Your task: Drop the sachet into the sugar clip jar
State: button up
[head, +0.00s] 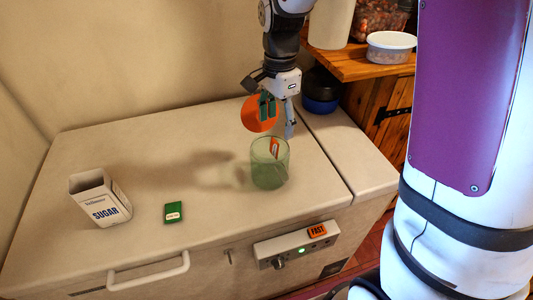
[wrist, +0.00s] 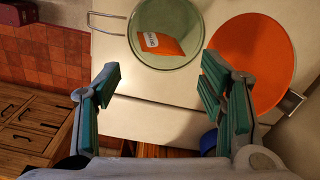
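The clip jar (head: 268,178) is green, see-through and upright on the white chest lid, with its orange round lid (head: 260,114) swung open. The wrist view shows the jar (wrist: 182,16) from above, with the open lid (wrist: 255,62) to its right. The orange sachet (head: 275,147) with a white label shows within the jar's outline, high against the wall. It also shows inside the mouth in the wrist view (wrist: 168,46); whether it rests or is falling I cannot tell. My gripper (head: 279,117) is above the jar, fingers apart and empty in the wrist view (wrist: 160,85).
A dark blue-banded container (head: 321,90) stands behind right. A wooden shelf (head: 355,64) holds a white-lidded tub (head: 390,46). The chest's left back is clear.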

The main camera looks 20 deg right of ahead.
notch_tip(320, 180, up, 12)
dwell(0.8)
jog(key=s+r+n+t, duration=0.2)
jog(key=s+n+t, duration=0.3)
jog(key=s+n, duration=1)
jog(key=s, duration=0.6)
jog(key=shift+s, duration=0.15)
